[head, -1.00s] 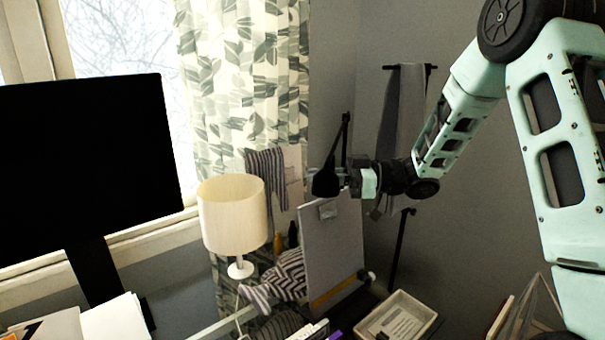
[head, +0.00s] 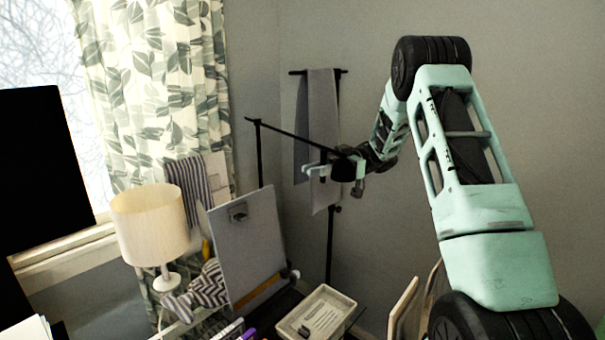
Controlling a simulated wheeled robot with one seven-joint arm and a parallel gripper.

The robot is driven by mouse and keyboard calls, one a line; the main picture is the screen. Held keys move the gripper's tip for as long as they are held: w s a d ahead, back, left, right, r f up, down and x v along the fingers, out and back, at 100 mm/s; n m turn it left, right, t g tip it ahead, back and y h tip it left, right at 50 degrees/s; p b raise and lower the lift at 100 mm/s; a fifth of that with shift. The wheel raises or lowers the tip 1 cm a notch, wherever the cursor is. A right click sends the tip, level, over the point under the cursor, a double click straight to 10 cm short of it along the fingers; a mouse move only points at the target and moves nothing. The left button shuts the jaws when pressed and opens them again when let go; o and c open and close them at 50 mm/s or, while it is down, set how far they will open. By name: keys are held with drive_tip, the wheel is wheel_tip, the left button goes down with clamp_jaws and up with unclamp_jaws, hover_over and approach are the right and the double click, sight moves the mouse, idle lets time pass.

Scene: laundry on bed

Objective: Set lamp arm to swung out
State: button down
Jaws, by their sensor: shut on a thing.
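The black lamp has a thin upright pole (head: 259,155) and a thin arm (head: 290,134) that runs from the pole's top to the right and slightly down. A dark lamp head (head: 343,169) is at or near the arm's far end, overlapping my gripper. My gripper (head: 316,170) is there, its pale fingers pointing left, shut on the lamp. Its exact contact point is too small and dark to tell. The arm stands well out to the right of the pole.
A grey towel (head: 322,105) hangs on a black stand behind my gripper. A clipboard (head: 246,245), a cream table lamp (head: 150,222) and a pale tray (head: 316,312) are lower down. Bare wall lies to the upper right.

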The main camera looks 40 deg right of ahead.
drive_tip(key=shift+s+d+f, duration=0.15)
drive_tip(key=shift+s+d, duration=0.15)
drive_tip(key=c, duration=1.8)
unclamp_jaws()
drive_tip(key=o, duration=0.4)
drive_tip(key=shift+s+d, duration=0.2)
drive_tip(key=shift+d, duration=0.05)
drive_tip(key=s+d+b, duration=0.2)
drive_tip(key=d, duration=1.5)
drive_tip(key=shift+s, duration=0.15)
